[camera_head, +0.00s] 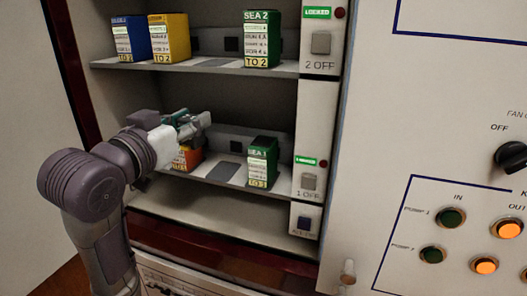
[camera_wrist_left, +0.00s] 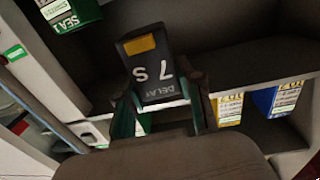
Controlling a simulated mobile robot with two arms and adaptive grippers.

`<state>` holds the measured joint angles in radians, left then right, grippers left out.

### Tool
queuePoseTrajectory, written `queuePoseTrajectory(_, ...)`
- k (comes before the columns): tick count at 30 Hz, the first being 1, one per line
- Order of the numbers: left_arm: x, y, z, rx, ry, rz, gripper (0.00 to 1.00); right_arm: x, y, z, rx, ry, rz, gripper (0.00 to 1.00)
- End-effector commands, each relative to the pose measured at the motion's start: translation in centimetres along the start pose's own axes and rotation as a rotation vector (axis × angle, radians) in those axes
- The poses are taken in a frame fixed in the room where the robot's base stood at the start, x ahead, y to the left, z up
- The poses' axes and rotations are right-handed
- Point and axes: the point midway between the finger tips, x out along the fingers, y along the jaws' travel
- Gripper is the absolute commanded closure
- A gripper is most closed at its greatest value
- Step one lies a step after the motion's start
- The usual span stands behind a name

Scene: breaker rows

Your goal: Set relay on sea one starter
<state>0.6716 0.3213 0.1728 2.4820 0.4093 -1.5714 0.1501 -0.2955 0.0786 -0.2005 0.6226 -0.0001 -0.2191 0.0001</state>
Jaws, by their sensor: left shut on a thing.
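In the head view, my left gripper (camera_head: 200,121) is over the lower shelf, above and left of the green SEA 1 block (camera_head: 262,163). In the left wrist view, my left gripper (camera_wrist_left: 166,98) is shut on a dark relay block (camera_wrist_left: 146,62) with a yellow-orange stripe and the words DELAY 7 S. In the head view, the fingers and arm mostly hide the relay. The SEA 1 block (camera_wrist_left: 72,14) also shows at the upper left of the wrist view, apart from the relay. My right gripper is not in view.
Blue (camera_head: 132,38), yellow (camera_head: 170,38) and green SEA 2 (camera_head: 262,40) blocks stand on the upper shelf. A post with switches (camera_head: 309,181) borders the bay at right.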

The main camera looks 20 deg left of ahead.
Motion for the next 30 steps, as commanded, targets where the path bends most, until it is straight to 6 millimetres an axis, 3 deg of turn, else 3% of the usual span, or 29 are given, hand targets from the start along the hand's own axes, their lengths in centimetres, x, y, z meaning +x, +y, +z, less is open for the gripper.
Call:
queuePoseTrajectory(4, -2.9, -1.2, -3.3, 0.002, 0.012, -0.021, 1.00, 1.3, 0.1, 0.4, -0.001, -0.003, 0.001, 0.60)
queuePoseTrajectory(11, -5.3, -2.1, -5.2, 0.000, 0.000, -0.041, 1.00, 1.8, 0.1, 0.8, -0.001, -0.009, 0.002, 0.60)
queuePoseTrajectory(14, -4.7, -1.5, -5.4, -0.002, -0.005, -0.041, 1.00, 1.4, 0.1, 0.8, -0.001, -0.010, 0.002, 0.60)
queuePoseTrajectory(20, -0.7, 1.6, -5.3, 0.000, -0.008, -0.039, 1.00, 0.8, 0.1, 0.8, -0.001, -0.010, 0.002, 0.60)
queuePoseTrajectory(21, -0.6, 1.4, -6.2, -0.002, -0.010, -0.042, 1.00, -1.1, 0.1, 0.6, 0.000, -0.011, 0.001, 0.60)
queuePoseTrajectory(30, 1.0, 2.4, -6.1, -0.004, -0.011, -0.040, 1.00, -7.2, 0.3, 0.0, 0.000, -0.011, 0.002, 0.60)
